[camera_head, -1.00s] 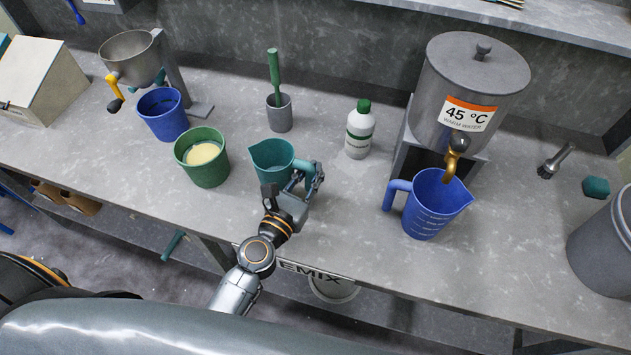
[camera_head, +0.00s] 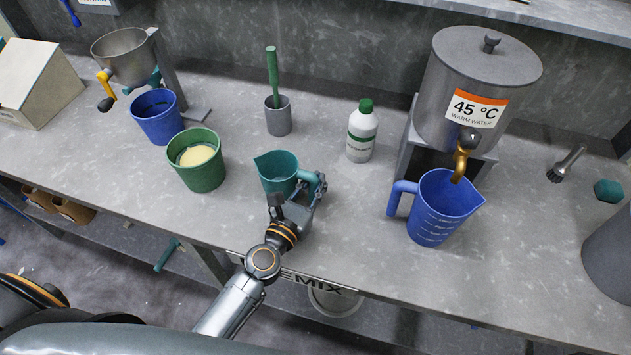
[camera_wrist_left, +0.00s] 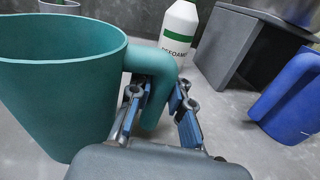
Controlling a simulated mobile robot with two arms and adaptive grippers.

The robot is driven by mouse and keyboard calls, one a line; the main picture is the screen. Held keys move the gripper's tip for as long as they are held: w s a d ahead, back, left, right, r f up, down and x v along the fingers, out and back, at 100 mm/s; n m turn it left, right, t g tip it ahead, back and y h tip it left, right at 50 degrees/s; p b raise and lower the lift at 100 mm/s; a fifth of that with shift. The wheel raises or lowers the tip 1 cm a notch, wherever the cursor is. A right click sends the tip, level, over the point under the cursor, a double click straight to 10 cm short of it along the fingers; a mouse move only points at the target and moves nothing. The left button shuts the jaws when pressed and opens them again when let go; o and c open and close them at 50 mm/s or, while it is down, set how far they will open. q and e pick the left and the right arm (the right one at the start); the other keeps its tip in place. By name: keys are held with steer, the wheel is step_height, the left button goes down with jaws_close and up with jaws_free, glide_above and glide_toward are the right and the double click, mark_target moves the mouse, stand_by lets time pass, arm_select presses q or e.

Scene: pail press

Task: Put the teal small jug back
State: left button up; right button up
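The teal small jug (camera_head: 277,174) is upright at the middle of the bench, right of the green bucket. Its handle points right, towards my left gripper (camera_head: 301,194). In the left wrist view the jug (camera_wrist_left: 55,85) fills the left side, and its handle (camera_wrist_left: 155,88) runs down between the fingers of my left gripper (camera_wrist_left: 158,112). I cannot tell whether the jug's base touches the bench. My right gripper is not in view.
The green bucket (camera_head: 205,173) with pale contents and a blue bucket (camera_head: 157,124) stand left. A grey cup (camera_head: 278,120) and white bottle (camera_head: 361,138) stand behind. A blue jug (camera_head: 436,215) stands right, under the tank's tap (camera_head: 461,160). Bare bench lies between the jugs.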

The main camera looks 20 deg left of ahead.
arm_select(q)
steer(key=o, duration=0.6)
steer(key=shift+c, duration=0.2)
steer(key=shift+r+p, duration=0.2)
steer(key=shift+p, duration=0.1)
steer(key=b+v, duration=0.2)
steer(key=v, duration=0.3)
steer(key=b+v, duration=0.2)
steer(key=v, duration=0.3)
steer(key=shift+s+f, duration=0.25)
steer(key=shift+s, duration=0.05)
steer(key=shift+s+a+r+b, duration=0.2)
steer(key=shift+s+b, duration=0.2)
steer(key=shift+s, duration=0.25)
